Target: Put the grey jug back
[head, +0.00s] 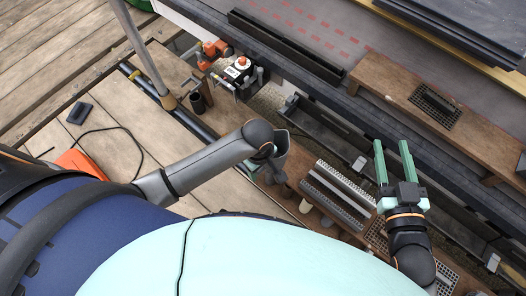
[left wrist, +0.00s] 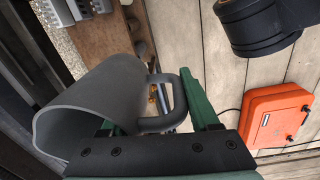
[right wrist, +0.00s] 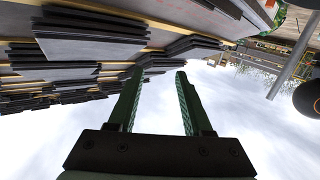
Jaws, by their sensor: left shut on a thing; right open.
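The grey jug (left wrist: 85,105) is large in the left wrist view, with its wide mouth toward the lower left. Its loop handle (left wrist: 178,98) lies between the green fingers of my left gripper (left wrist: 150,100), which is shut on it. One finger is partly hidden behind the jug. In the head view the jug (head: 281,145) shows only in part beyond my left wrist, above the wooden plank, and those fingers are hidden. My right gripper (head: 392,148) is open and empty, over the dark gutter at the right. It also shows empty in the right wrist view (right wrist: 158,78).
Grey ribbed strips (head: 338,190) lie on the plank right of the jug. A dark cup (head: 197,103) and an orange-and-white machine (head: 238,70) stand at upper left. An orange case (head: 80,162) lies on the deck. A dark grid block (head: 436,103) sits on a wooden board (head: 400,90).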

